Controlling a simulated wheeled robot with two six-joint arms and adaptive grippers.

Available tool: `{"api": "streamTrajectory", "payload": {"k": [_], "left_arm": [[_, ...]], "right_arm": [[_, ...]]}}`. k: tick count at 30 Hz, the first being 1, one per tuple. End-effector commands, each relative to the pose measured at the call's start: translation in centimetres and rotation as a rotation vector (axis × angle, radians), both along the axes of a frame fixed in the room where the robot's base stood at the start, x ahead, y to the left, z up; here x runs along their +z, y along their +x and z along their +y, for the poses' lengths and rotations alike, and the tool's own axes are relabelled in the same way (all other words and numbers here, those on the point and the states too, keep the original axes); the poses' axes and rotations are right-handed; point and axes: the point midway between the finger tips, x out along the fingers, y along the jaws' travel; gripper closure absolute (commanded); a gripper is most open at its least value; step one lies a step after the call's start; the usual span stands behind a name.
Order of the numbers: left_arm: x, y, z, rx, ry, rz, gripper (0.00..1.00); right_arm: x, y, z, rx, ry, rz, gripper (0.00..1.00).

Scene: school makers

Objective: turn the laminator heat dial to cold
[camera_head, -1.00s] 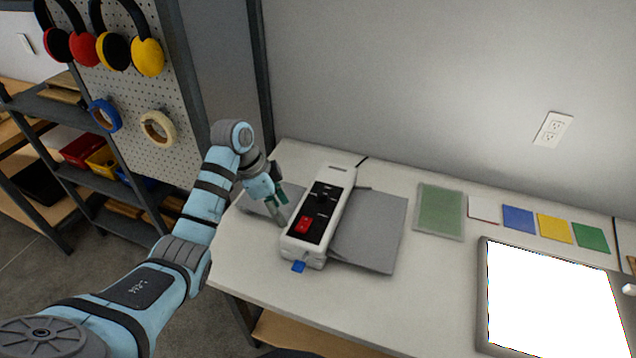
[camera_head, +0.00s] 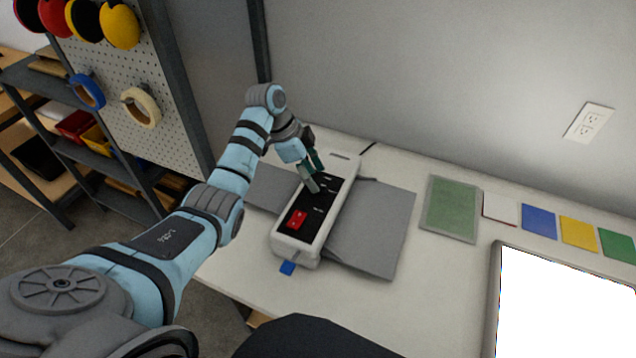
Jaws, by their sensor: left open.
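The laminator (camera_head: 309,237) is a long white unit with a black top panel, lying on the white table. A red switch (camera_head: 297,219) sits at the near end of its panel. My left gripper (camera_head: 316,180) is open over the far part of the panel, where the heat dial is hidden behind its fingers. I cannot tell whether the fingers touch the dial. My right gripper is not in view.
Grey trays (camera_head: 370,235) extend from both sides of the laminator. A blue tab (camera_head: 287,268) sticks out at its near end. A green sheet (camera_head: 451,208), several coloured cards and a bright light panel (camera_head: 565,305) lie to the right. A pegboard (camera_head: 150,75) stands at the left.

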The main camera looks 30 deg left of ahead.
Motion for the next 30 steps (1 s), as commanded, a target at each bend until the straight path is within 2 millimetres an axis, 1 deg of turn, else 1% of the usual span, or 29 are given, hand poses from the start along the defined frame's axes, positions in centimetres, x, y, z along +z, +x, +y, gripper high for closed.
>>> {"api": "streamTrajectory", "payload": {"k": [1,4,7,13,20,21,22,26,30], "left_arm": [[-1.0,0.1,-0.4,-0.001,-0.002,0.002,0.54],[-2.2,0.4,-0.9,-0.003,0.000,0.001,0.54],[-2.7,0.6,-1.2,-0.004,0.000,0.001,0.54],[-2.7,0.6,-1.2,-0.004,0.000,0.001,0.54],[-2.6,0.6,-1.2,-0.004,0.000,0.001,0.91],[-2.6,0.6,-1.2,-0.004,0.000,0.001,0.98],[-2.6,0.6,-1.2,-0.004,0.000,0.001,1.00],[-2.6,0.5,-1.2,-0.001,0.000,0.000,1.00],[-2.5,0.5,-1.3,0.019,-0.001,0.002,1.00]], "right_arm": [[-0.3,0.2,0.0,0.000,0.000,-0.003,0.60],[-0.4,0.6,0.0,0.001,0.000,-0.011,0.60],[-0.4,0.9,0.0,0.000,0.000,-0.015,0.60],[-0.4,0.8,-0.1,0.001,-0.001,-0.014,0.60],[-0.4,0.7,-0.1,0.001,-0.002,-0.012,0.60],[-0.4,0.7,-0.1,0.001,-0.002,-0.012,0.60],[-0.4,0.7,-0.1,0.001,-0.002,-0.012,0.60],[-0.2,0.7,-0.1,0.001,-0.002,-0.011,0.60],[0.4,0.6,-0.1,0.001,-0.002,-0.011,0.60]]}}
